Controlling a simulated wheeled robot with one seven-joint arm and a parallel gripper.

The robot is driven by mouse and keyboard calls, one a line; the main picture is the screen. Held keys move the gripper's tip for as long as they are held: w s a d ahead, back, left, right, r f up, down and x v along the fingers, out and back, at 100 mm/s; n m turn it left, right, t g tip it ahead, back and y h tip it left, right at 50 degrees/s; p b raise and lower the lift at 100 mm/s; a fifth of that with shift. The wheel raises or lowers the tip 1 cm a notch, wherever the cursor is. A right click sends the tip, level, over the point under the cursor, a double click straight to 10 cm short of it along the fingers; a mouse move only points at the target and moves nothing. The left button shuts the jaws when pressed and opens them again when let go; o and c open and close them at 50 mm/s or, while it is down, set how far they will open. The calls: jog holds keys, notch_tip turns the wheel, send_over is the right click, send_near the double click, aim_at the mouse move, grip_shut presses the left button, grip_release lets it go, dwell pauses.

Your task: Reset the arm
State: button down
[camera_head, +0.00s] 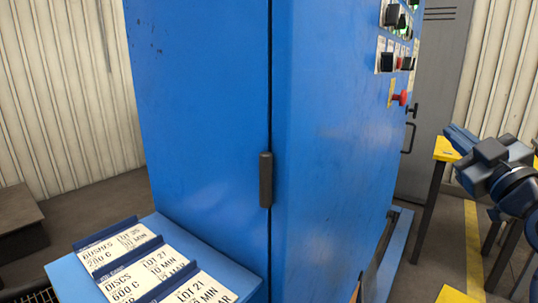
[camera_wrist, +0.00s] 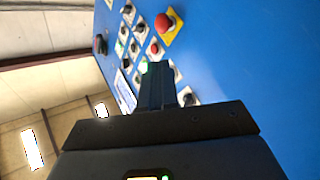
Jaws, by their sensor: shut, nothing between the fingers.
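My gripper (camera_wrist: 157,85) shows in the wrist view as dark fingers pressed together, with nothing between them. It points toward the blue cabinet's control panel, but I cannot tell from this view how far off the panel is. In the head view part of my arm shows at the right edge, to the right of the cabinet (camera_head: 205,110).
The panel carries several dark switches and a red mushroom button (camera_wrist: 165,22) on a yellow plate; this button also shows in the head view (camera_head: 400,97). A blue ledge with lot cards (camera_head: 128,252) stands at the front left. A yellow-topped stand (camera_head: 446,150) is near my arm.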

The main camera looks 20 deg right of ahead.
jog(key=s+a+f+m+g, duration=0.1)
jog(key=s+a+f+m, duration=0.15)
jog(key=a+f, duration=0.4)
jog(key=s+a+f+m+g+y, duration=0.1)
jog(key=s+a+f, duration=0.3)
jog(key=a+f, duration=0.3)
jog(key=s+a+f+m+g, duration=0.1)
jog(key=s+a+f+m, duration=0.1)
jog(key=s+a+f, duration=0.45)
jog(key=s+a+f+g+y, duration=0.1)
jog(key=s+a, duration=0.3)
jog(key=s, duration=0.5)
jog(key=s+a+f+n+g+y+p, duration=0.1)
jog(key=s+a+f+y, duration=0.3)
jog(key=s, duration=0.6)
jog(key=shift+a+g+p, duration=0.3)
jog(key=shift+n, duration=0.25)
